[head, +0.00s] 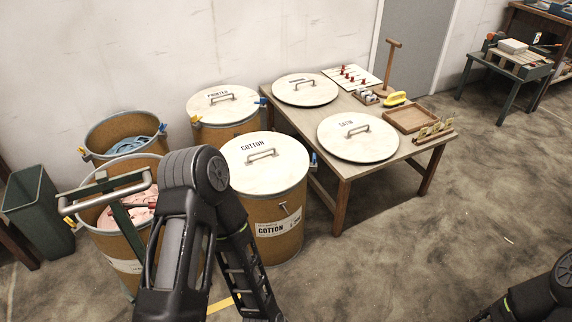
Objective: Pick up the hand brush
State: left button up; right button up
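A small yellow object with a light underside, which looks like the hand brush (395,98), lies on the wooden table (331,173). It is near the table's back right, just behind a shallow brown tray (409,119). It is too small to make out bristles. My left arm rises at the lower middle, bends, and runs down out of the bottom edge; its gripper is out of view. Only a part of my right arm shows in the bottom right corner, and its gripper is out of view. Both visible arm parts are far from the brush.
Round lids marked SATIN (357,139) and another (305,90) lie on the table. A T-handled wooden tool (389,68) stands behind the brush. Lidded COTTON drum (268,208) and other drums stand left of the table.

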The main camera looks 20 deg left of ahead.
aim_at(390, 102)
jog(key=z, duration=0.6)
jog(key=i+z, duration=0.15)
jog(key=i, duration=4.15)
jog(key=u, duration=3.65)
